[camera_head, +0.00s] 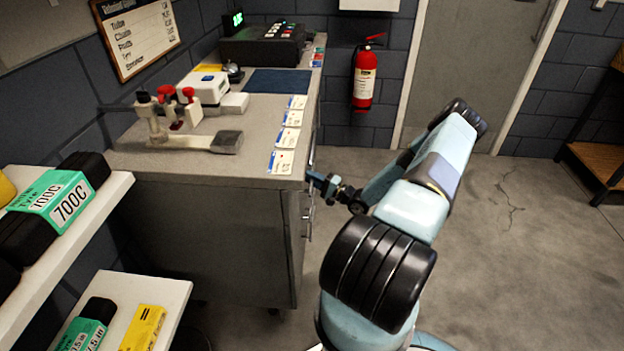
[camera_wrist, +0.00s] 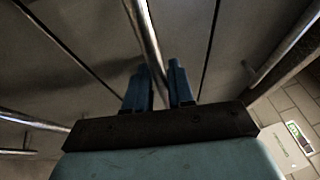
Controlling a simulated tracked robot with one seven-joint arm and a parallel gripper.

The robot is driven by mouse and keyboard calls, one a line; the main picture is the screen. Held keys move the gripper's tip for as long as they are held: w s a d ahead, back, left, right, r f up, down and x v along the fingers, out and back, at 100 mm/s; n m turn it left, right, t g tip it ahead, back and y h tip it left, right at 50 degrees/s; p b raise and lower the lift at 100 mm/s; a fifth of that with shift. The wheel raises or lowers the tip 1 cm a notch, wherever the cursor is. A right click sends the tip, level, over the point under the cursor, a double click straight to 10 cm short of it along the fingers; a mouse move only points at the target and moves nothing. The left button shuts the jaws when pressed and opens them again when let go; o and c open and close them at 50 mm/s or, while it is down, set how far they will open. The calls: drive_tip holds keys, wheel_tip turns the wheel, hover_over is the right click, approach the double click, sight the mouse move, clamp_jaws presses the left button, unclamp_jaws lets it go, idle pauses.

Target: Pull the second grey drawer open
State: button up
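The grey drawers (camera_head: 301,235) are on the right side of the workbench, seen nearly edge-on in the head view. The wrist view shows grey drawer fronts (camera_wrist: 80,35) with dark seams and metal bar handles. One bar handle (camera_wrist: 143,30) runs between the two blue fingers of my gripper (camera_wrist: 159,88). The fingers are close together, and the bar seems to fill the gap between them. In the head view my gripper (camera_head: 318,181) is against the drawer side, just below the bench top. I cannot tell which drawer's handle it is. No drawer clearly stands open.
The workbench top (camera_head: 255,150) holds a clamp tool, cards, a blue mat and a register. Shelves (camera_head: 60,250) with boxed tubes stand at the left. A fire extinguisher (camera_head: 365,75) hangs on the back wall. The floor (camera_head: 520,250) to the right is clear.

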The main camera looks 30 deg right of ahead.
drive_tip(key=shift+c, duration=0.4)
clamp_jaws()
drive_tip(key=shift+s+d, duration=0.1)
